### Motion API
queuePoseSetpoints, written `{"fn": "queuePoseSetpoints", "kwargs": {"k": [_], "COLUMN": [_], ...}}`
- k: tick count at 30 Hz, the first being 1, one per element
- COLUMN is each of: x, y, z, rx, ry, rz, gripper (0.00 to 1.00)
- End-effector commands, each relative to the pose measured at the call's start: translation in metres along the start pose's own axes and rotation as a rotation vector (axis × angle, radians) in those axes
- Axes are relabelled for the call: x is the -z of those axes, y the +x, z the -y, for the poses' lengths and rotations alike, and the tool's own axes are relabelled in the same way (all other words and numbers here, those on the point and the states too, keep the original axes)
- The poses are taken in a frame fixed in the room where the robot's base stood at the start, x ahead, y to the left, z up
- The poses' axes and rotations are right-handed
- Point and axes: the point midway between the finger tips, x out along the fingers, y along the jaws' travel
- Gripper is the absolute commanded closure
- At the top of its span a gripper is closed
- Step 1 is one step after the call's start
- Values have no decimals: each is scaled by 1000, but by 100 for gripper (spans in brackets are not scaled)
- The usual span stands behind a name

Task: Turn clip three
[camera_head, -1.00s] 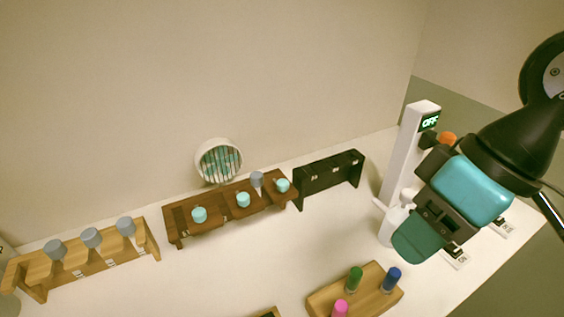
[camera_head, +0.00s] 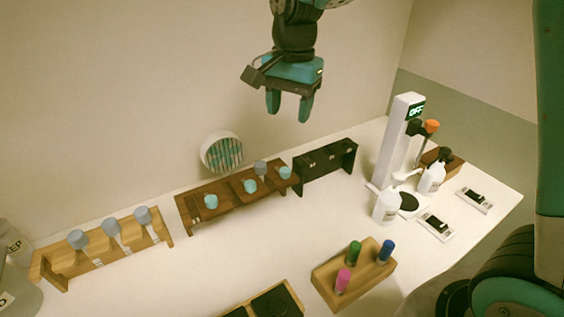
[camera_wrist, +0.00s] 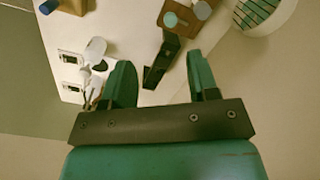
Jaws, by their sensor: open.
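My gripper (camera_head: 289,108) hangs in the air before the back wall, fingers pointing down, open and empty. In the wrist view its two fingers (camera_wrist: 158,75) are spread wide, with the black rack (camera_wrist: 161,62) showing beyond the gap. In the head view the black rack (camera_head: 325,167) stands on the table below and right of my gripper. The dark brown rack (camera_head: 229,207) left of it holds several small pieces, cyan and grey. The light wooden rack (camera_head: 101,256) at the left holds grey-topped pieces. I cannot tell which thing is clip three.
A white stand with an "OFF" display (camera_head: 397,142), white bottles (camera_head: 386,208) and two small flat devices (camera_head: 436,227) are at the right. A wooden block (camera_head: 352,279) with three coloured caps is in front. A round slatted fixture (camera_head: 222,151) is behind the racks. Mid-table is clear.

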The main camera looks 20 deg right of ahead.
Motion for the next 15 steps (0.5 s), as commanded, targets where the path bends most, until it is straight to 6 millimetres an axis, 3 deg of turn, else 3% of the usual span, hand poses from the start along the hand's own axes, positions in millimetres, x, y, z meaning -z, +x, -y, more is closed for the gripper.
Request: {"fn": "queuePoseSetpoints", "kwargs": {"k": [1, 5, 11, 15], "x": [14, 33, 36, 37], "y": [2, 8, 30, 60], "z": [10, 22, 22, 21], "rx": [-18, -40, -47, -48], "ry": [106, 285, 322, 320], "rz": [-9, -29, -32, -31], "gripper": [46, 46, 46, 46]}}
